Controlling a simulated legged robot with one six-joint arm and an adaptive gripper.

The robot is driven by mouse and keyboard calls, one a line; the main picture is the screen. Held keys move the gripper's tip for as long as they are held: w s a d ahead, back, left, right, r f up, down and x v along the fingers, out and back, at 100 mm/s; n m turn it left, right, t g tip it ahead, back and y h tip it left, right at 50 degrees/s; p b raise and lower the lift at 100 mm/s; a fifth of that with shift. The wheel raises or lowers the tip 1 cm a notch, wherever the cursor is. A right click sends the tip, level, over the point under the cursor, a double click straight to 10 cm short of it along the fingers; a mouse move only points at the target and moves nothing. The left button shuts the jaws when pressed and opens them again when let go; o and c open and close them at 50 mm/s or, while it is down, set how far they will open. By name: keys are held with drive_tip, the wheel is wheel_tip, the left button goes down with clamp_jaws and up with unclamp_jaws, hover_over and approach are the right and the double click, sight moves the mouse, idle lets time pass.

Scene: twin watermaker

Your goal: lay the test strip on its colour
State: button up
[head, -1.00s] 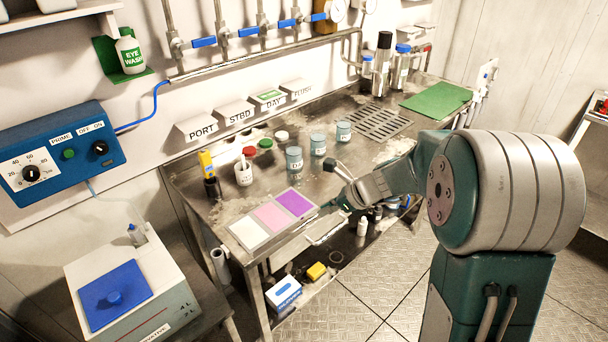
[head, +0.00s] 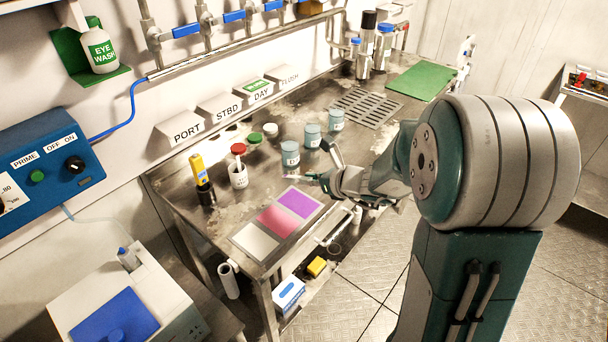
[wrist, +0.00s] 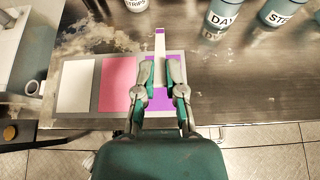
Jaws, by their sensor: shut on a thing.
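The test strip (wrist: 160,44) is thin and white with a purple pad at its far end. My gripper (wrist: 160,68) is shut on its near part, and the strip points away from me. The colour card (wrist: 82,118) lies on the bench with white, pink and purple (wrist: 160,100) patches. In the wrist view my fingers overlap the purple patch, and the strip's padded end reaches past the card's far edge. In the head view my gripper (head: 328,178) is near the purple patch (head: 299,203), on its far right side. The strip's height above the bench is hard to tell.
Labelled jars (head: 290,152) stand close behind the card. A white strips cup (head: 238,172) and a yellow meter (head: 198,168) stand to the left. A drain grate (head: 365,107) and green mat (head: 420,82) lie farther right. The bench's front edge is close to the card.

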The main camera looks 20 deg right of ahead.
drive_tip(key=shift+d+f, duration=0.2)
drive_tip(key=shift+f, duration=0.4)
drive_tip(key=shift+d+f, duration=0.15)
drive_tip(key=shift+f, duration=0.4)
drive_tip(key=shift+a+f, duration=0.2)
drive_tip(key=shift+f, duration=0.65)
drive_tip(key=shift+a+f, duration=0.15)
drive_tip(key=shift+f, duration=0.7)
drive_tip(key=shift+d+f, duration=0.2)
drive_tip(key=shift+f, duration=0.25)
drive_tip(key=o, duration=0.7)
drive_tip(key=shift+a, duration=0.1)
drive_tip(key=shift+o, duration=0.2)
drive_tip(key=shift+r, duration=4.5)
